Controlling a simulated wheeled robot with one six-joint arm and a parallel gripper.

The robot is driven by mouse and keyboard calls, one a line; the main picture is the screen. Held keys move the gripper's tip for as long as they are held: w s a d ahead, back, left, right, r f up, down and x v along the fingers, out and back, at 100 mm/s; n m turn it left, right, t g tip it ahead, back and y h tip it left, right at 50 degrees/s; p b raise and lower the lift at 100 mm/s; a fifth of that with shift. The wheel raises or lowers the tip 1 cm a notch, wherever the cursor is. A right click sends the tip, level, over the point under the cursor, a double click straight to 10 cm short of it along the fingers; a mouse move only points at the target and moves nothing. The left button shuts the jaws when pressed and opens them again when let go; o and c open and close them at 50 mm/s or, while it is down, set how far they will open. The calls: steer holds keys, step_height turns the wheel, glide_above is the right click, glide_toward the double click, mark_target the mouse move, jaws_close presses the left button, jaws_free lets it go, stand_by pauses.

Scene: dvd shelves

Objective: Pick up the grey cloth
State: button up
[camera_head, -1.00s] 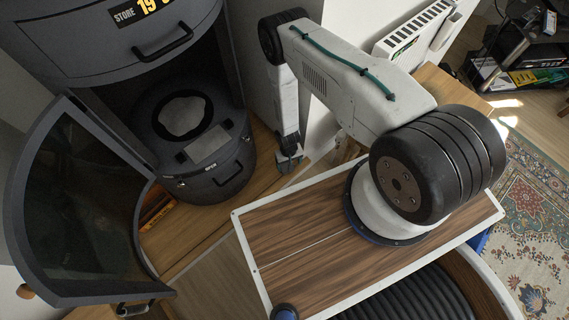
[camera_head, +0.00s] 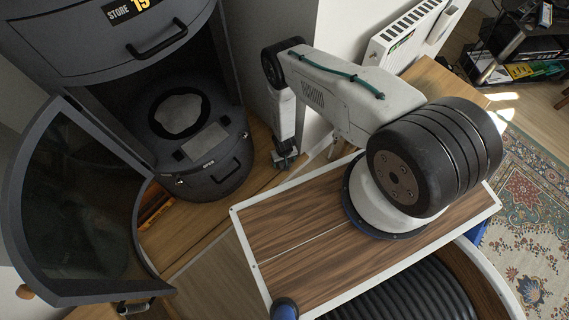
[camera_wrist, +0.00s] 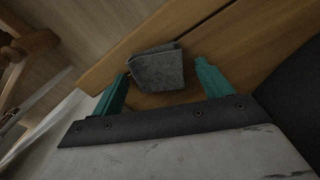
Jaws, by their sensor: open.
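A folded dark grey cloth (camera_wrist: 158,70) lies on a brown wooden surface in the wrist view. It sits just beyond and between the two teal fingers of my gripper (camera_wrist: 162,78). The fingers are spread apart with the cloth not clamped. In the head view my gripper (camera_head: 286,158) hangs low beside the dark round cabinet, and its fingers are small and hard to make out. I cannot pick out the grey cloth in the head view.
A dark cylindrical cabinet (camera_head: 203,158) stands at the left with its curved glass door (camera_head: 75,200) swung open. A white radiator (camera_head: 412,35) is behind my arm. A wooden board surface (camera_wrist: 225,35) with a seam continues around the cloth.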

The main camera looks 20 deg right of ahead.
steer(key=c, duration=1.1)
steer(key=shift+c, duration=0.2)
steer(key=shift+r, duration=0.1)
